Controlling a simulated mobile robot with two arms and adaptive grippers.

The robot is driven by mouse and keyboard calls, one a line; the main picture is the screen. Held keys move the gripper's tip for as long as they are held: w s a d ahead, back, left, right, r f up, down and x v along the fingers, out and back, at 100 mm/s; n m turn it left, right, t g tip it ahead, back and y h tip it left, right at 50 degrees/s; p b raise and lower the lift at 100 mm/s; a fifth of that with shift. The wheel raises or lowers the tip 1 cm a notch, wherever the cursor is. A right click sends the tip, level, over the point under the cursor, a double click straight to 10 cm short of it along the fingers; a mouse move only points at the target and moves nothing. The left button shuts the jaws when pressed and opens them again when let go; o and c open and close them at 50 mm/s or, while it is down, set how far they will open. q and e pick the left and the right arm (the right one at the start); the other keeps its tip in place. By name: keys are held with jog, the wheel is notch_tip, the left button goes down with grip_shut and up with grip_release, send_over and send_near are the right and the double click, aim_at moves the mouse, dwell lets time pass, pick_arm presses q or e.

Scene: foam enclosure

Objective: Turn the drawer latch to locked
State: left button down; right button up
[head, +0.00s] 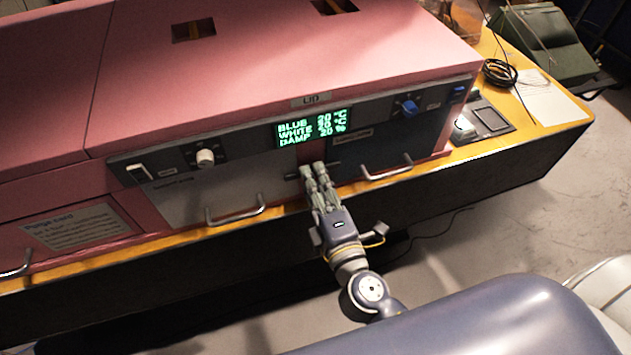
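My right gripper (312,167) reaches up to the front of the pink enclosure, between the white drawer (190,205) and the dark drawer (375,150). Its two fingers lie close together, and I cannot tell whether they are shut or hold anything. A small dark latch-like piece (291,177) shows just left of the fingertips, at the white drawer's upper right corner. The fingers hide part of that area, so its setting cannot be read. The white drawer has a metal bar handle (236,213), and the dark drawer has a similar one (387,170). My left gripper is not in view.
Above the drawers, a control strip holds a green-lit display (312,128), a white knob (205,157), a blue knob (408,107) and a white switch (137,171). A yellow ledge (175,235) runs below. A cable coil (499,73) and paper (535,98) lie at right.

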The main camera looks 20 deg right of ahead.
jog(key=shift+f, duration=0.1)
jog(key=s, duration=1.2)
jog(key=shift+d, duration=0.2)
jog(key=s+d+f+m+g, duration=0.2)
jog(key=f+g, duration=0.1)
jog(key=f, duration=0.9)
jog(key=s+d+f+m+g+h, duration=0.1)
jog(key=d+f+g, duration=0.15)
jog(key=f, duration=0.95)
jog(key=s+d+f+m+g, duration=0.2)
jog(key=f+g, duration=0.2)
jog(key=f, duration=0.9)
jog(key=s+d+f+m+g+b, duration=0.1)
jog(key=s+d+f+m+g, duration=0.3)
jog(key=s+f, duration=1.6)
jog(key=m+g, duration=0.3)
jog(key=m, duration=0.4)
jog(key=shift+s+f, duration=0.2)
jog(key=shift+g, duration=0.25)
